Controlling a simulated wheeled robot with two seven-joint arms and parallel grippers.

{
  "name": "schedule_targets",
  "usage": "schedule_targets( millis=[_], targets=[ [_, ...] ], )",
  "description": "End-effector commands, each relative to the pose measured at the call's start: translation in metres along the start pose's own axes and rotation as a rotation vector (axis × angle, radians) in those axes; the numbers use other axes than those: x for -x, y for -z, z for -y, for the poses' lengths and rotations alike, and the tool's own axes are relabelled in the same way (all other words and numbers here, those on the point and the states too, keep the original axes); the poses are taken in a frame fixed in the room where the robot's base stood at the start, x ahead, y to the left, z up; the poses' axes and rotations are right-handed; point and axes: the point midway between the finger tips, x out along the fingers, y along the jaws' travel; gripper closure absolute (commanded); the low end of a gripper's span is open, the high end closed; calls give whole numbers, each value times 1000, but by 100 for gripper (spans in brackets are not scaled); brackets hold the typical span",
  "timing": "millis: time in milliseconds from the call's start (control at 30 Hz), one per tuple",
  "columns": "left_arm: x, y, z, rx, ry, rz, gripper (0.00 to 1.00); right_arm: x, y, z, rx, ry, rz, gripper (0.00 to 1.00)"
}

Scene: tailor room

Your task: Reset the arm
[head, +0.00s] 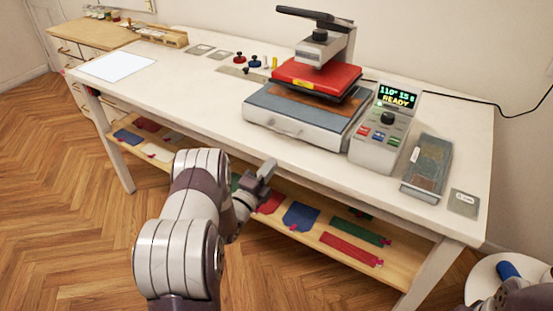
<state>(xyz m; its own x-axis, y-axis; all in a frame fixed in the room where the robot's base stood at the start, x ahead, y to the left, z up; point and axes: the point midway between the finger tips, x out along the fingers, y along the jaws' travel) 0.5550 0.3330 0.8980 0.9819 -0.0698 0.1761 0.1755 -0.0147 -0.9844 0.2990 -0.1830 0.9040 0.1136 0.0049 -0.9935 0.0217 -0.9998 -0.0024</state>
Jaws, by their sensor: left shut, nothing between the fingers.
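My left arm (185,220) comes up from the bottom and bends towards the table's front edge. My left gripper (268,168) is shut and empty, just in front of the white table's front edge and above the lower shelf. It appears apart from the things on the table. A small part of what looks like my right arm shows at the bottom right corner (525,298); its gripper is out of the picture.
A heat press (320,75) with a red plate stands on the white table (215,75). A grey tray (428,165) lies to the right. Coloured fabric pieces (300,215) lie on the lower shelf. The wooden floor at left is clear.

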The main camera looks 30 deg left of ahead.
Motion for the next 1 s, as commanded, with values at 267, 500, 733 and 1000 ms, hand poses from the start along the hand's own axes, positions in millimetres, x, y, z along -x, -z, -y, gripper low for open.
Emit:
schedule_targets(
  millis=[267,500,733,1000],
  targets=[
    [40,-1,0,1,-1,2,100,-4,-1,0,0,0,0,100],
    [43,0,-2,41,-11,2,100,-4,-1,0,0,0,0,100],
    [104,-18,-104,697,-677,452,100,4,0,0,0,0,0,100],
    [231,95,33,1229,-1176,1439,100,55,6,0,0,0,0,100]
  ],
)
